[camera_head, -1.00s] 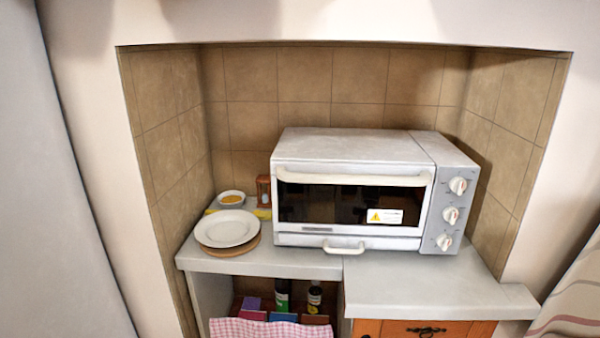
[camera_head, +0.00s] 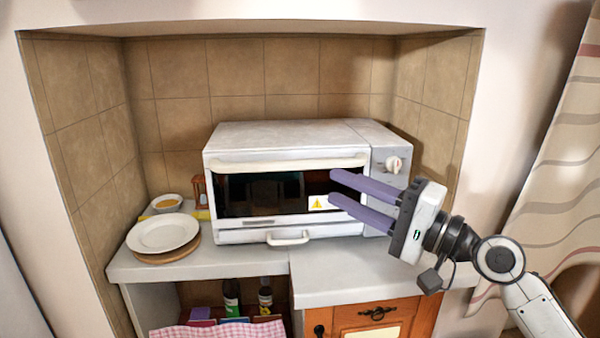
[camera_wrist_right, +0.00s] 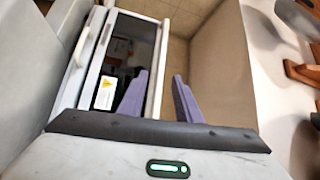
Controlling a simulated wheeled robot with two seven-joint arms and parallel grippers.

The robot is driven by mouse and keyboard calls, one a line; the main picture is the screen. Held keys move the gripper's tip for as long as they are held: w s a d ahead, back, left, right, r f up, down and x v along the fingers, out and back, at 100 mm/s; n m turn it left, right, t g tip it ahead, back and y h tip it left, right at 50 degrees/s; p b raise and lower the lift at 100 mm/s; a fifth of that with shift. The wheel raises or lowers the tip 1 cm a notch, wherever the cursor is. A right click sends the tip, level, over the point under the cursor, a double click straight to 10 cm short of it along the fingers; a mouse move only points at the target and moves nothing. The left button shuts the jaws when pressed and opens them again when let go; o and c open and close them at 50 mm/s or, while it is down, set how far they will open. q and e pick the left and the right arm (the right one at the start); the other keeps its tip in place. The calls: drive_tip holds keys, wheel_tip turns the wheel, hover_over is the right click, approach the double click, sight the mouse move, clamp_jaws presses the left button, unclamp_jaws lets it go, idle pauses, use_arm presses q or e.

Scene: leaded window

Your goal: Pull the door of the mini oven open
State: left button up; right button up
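The white mini oven (camera_head: 285,135) stands on the counter in a tiled recess. Its front door (camera_head: 265,190) has dark glass and looks shut. The door's long white handle (camera_head: 280,163) runs along its top edge. In the right wrist view the picture is turned sideways, and the handle (camera_wrist_right: 156,85) shows as a pale bar between the two purple fingers. My right gripper (camera_head: 333,186) is open and empty, in front of the door's right part; it also shows in the wrist view (camera_wrist_right: 160,73). Contact cannot be told. It hides the lower knobs. My left gripper is not in view.
A plate (camera_head: 163,234) on a wooden board, a small bowl (camera_head: 166,202) and an hourglass-like item (camera_head: 199,190) stand left of the oven. A small lower handle (camera_head: 289,239) sits below the door. The counter front right (camera_head: 345,275) is clear.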

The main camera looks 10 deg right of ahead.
sight(296, 167)
drive_tip(key=p+x, duration=0.1)
drive_tip(key=x, duration=0.9)
drive_tip(key=shift+w+r+p, duration=0.1)
drive_tip(key=shift+r+p, duration=0.05)
drive_tip(key=shift+p, duration=0.25)
clamp_jaws()
